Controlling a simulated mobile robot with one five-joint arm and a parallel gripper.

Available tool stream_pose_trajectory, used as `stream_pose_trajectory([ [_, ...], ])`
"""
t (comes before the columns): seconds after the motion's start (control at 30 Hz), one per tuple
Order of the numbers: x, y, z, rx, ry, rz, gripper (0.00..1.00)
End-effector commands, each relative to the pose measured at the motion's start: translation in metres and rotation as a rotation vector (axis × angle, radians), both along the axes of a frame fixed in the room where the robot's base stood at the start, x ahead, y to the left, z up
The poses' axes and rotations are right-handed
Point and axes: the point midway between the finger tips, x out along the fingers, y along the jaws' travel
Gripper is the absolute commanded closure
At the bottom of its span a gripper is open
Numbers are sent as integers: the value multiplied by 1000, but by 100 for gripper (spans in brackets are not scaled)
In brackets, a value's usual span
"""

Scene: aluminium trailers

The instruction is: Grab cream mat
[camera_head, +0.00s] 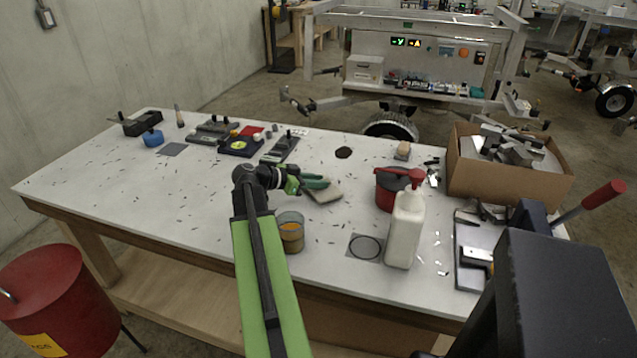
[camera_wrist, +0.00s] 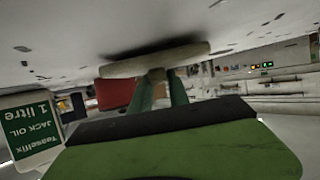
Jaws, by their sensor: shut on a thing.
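The cream mat (camera_head: 329,195) is at the middle of the white worktable, partly hidden by my gripper in the head view. In the wrist view the cream mat (camera_wrist: 190,54) shows nearly edge-on, as a thin slab across the fingertips. My green gripper (camera_head: 314,183) reaches over the table from the front. In the wrist view the gripper (camera_wrist: 160,82) is shut on the mat near its middle. A dark shadow lies on the table beside the mat; I cannot tell whether the mat still touches the table.
Right of the mat stand a red tub (camera_head: 386,192) and a white pump bottle (camera_head: 405,232). A jar with amber contents (camera_head: 291,234) stands close to my arm. A cardboard box (camera_head: 500,180) of metal parts is at the right. The table's left (camera_head: 110,180) is mostly clear.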

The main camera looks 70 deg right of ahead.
Motion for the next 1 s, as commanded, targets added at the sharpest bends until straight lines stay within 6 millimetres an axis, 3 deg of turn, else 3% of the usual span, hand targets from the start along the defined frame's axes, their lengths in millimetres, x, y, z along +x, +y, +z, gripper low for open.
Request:
stream_pose_trajectory([
  [0.23, -2, 0, 45, 0, 0, 0, 100],
  [0.6, -86, 24, 91, -1, -1, -3, 100],
  [0.8, -110, 28, 102, 0, 0, 0, 100],
  [1.0, -113, 26, 103, 2, 1, -6, 100],
])
